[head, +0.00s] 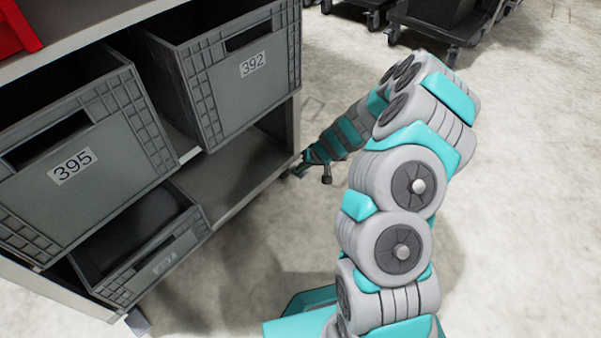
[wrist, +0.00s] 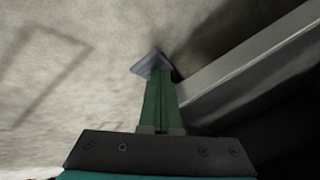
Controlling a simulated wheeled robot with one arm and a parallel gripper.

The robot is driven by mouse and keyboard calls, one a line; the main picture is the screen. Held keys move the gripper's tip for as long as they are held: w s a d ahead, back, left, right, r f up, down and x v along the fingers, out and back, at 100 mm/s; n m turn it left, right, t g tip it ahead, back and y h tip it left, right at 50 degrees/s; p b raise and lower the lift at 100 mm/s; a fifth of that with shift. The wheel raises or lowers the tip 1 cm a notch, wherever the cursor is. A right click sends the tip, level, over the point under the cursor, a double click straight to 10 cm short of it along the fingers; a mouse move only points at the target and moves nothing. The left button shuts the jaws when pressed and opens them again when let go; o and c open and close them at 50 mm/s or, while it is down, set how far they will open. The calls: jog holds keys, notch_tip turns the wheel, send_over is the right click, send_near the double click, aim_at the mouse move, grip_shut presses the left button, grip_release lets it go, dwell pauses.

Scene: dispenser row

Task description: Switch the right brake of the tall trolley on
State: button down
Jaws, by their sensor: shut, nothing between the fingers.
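The tall trolley (head: 297,120) stands on the left of the head view, with grey bins on its shelves. My gripper (head: 303,166) reaches down beside its lower right corner. In the wrist view my gripper's green fingers (wrist: 160,82) are shut and empty. A small grey plate, the right brake (wrist: 148,64), shows right at the fingertips. The fingers overlap its near edge in the picture; I cannot tell whether they touch it. In the head view the gripper largely hides this brake. The left brake (head: 138,321) shows at the trolley's lower left corner.
Bin 392 (head: 225,95) and bin 395 (head: 95,190) sit on the middle shelf, and another grey bin (head: 150,260) sits lower. The trolley's pale bottom rail (wrist: 250,62) runs right of my fingers. Other dark trolleys (head: 425,25) stand behind. Open floor lies to the right.

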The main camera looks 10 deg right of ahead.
jog(key=shift+s+d+f, duration=0.1)
jog(key=shift+s+f, duration=0.05)
jog(key=shift+f, duration=0.55)
dwell(0.6)
jog(key=shift+r, duration=0.1)
jog(key=shift+w+a+r+p, duration=0.15)
jog(key=shift+r+p, duration=0.15)
jog(key=shift+r, duration=0.35)
jog(key=shift+w+a+r+p, duration=0.15)
jog(key=shift+r+p, duration=0.15)
jog(key=shift+r, duration=0.35)
jog(key=shift+d, duration=0.1)
jog(key=shift+w+a+r+p, duration=0.15)
jog(key=shift+r+p, duration=0.25)
jog(key=shift+r, duration=0.4)
jog(key=shift+w+a+r+p, duration=0.1)
jog(key=shift+w+r+p, duration=0.1)
jog(key=shift+r+p, duration=0.45)
jog(key=shift+w+a+r+p, duration=0.1)
jog(key=shift+w+r+p, duration=0.1)
jog(key=shift+r, duration=0.8)
